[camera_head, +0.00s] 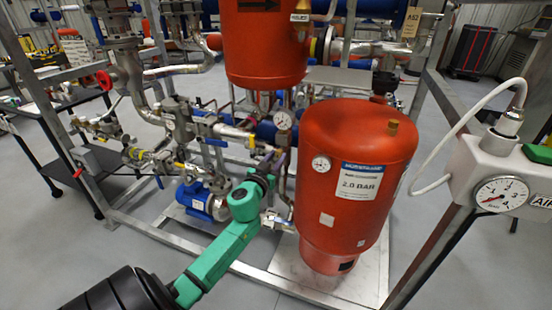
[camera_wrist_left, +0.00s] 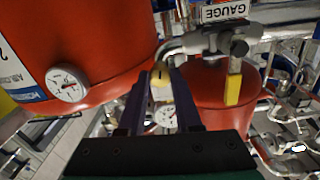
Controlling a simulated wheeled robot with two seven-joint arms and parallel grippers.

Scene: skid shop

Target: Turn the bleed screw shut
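The bleed screw appears to be the small brass piece with a dark slot (camera_wrist_left: 161,82) in the left wrist view. It lies between the two purple fingers of my left gripper (camera_wrist_left: 160,74), close to both tips. I cannot tell whether the fingers touch it. In the head view my green left arm reaches to the pipework behind the front red tank, with the left gripper (camera_head: 278,158) beside the tank's left side. The screw cannot be made out in that view. My right gripper does not show.
The front red tank (camera_head: 345,170) stands close right of my left gripper; another red tank (camera_head: 262,45) hangs above. A blue pump (camera_head: 196,198) sits to the left. Steel frame rails surround the pipework.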

